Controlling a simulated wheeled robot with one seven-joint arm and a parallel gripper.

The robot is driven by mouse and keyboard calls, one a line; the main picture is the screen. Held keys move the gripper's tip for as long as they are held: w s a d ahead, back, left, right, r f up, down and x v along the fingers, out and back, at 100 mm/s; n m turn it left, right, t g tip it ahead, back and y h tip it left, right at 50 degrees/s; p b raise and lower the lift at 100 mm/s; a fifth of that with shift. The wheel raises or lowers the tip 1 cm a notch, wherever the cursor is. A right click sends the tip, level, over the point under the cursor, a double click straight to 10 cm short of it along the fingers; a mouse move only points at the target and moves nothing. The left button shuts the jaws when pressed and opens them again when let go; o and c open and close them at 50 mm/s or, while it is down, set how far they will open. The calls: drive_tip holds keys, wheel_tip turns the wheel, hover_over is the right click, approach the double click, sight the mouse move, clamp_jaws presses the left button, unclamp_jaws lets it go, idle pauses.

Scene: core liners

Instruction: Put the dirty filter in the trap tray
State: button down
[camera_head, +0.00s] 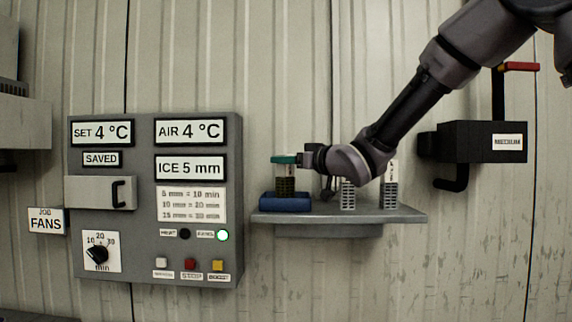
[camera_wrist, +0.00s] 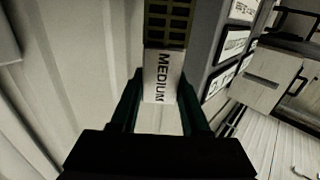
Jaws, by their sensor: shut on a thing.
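The dirty filter (camera_head: 285,185) has a dark yellow-brown grid and a white upper part. It stands upright at the blue trap tray (camera_head: 285,203), on the left end of the shelf. Its lower end meets the tray's top edge in the picture; I cannot tell whether it rests in it or hangs just above. My gripper (camera_head: 285,160), with green fingers, is shut on the filter's top. In the wrist view the fingers hold the white label reading MEDIUM (camera_wrist: 162,78), with the yellowish grid beyond. The tray does not show clearly there.
Two grey filters, one in the middle (camera_head: 348,195) and one at the right (camera_head: 391,195), stand on the grey shelf (camera_head: 330,217), partly behind my arm. A control panel (camera_head: 150,270) is close on the left. A black wall box (camera_head: 465,142) with a lever is on the right.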

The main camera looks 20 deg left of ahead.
drive_tip(key=shift+f, duration=0.3)
drive_tip(key=shift+f, duration=0.15)
drive_tip(key=shift+c, duration=1.9)
unclamp_jaws()
drive_tip(key=v, duration=1.2)
drive_tip(key=shift+s, duration=0.1)
